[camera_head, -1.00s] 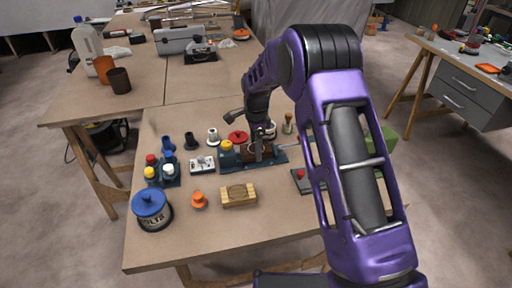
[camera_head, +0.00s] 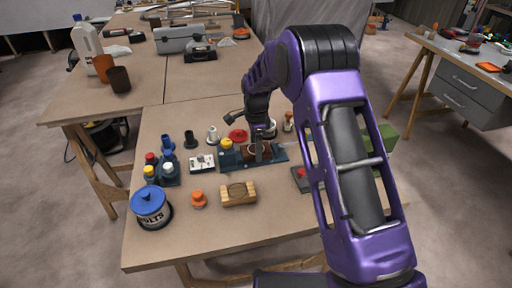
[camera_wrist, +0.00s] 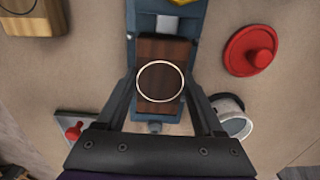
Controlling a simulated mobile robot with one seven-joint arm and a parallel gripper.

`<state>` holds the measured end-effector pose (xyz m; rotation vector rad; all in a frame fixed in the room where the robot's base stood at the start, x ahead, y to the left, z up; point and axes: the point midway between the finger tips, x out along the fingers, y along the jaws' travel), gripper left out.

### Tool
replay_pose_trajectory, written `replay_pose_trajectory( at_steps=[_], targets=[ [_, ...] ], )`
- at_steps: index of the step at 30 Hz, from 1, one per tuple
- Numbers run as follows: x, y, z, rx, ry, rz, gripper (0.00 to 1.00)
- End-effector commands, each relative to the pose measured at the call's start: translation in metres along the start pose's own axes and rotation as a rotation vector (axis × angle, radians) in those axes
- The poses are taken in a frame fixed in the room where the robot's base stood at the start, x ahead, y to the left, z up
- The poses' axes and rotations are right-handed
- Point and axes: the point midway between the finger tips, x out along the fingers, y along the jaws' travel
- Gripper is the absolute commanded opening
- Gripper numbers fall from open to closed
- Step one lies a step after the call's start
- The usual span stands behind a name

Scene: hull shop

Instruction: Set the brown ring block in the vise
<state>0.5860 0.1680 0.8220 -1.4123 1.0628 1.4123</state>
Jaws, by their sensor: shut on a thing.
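The brown ring block (camera_wrist: 152,104), dark wood with a pale ring on its face, is between the fingers of my gripper (camera_wrist: 161,84) in the wrist view. My gripper is shut on it. The blue vise (camera_wrist: 192,22) lies under and around the block in that view. In the head view, the block (camera_head: 250,152) is over the middle of the vise (camera_head: 229,163), partly hidden by my gripper (camera_head: 259,152). I cannot tell whether the block rests on the vise or is just above it.
A red lidded piece (camera_head: 238,136) stands behind the vise and a yellow knob (camera_head: 226,143) is at its left. A white switch box (camera_head: 203,163), wooden block (camera_head: 239,194), orange knob (camera_head: 198,199) and blue-lidded tin (camera_head: 150,206) stand nearby.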

Motion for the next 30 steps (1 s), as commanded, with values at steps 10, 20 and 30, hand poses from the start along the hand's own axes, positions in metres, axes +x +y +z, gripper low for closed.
replay_pose_trajectory(
  at_steps=[10, 20, 30],
  targets=[
    [0.002, 0.0, 0.0, 0.0, 0.0, 0.0, 0.82],
    [-0.006, 0.0, 0.0, 0.0, 0.0, 0.0, 0.82],
    [-0.034, 0.0, 0.0, 0.0, 0.001, -0.001, 0.82]
  ],
)
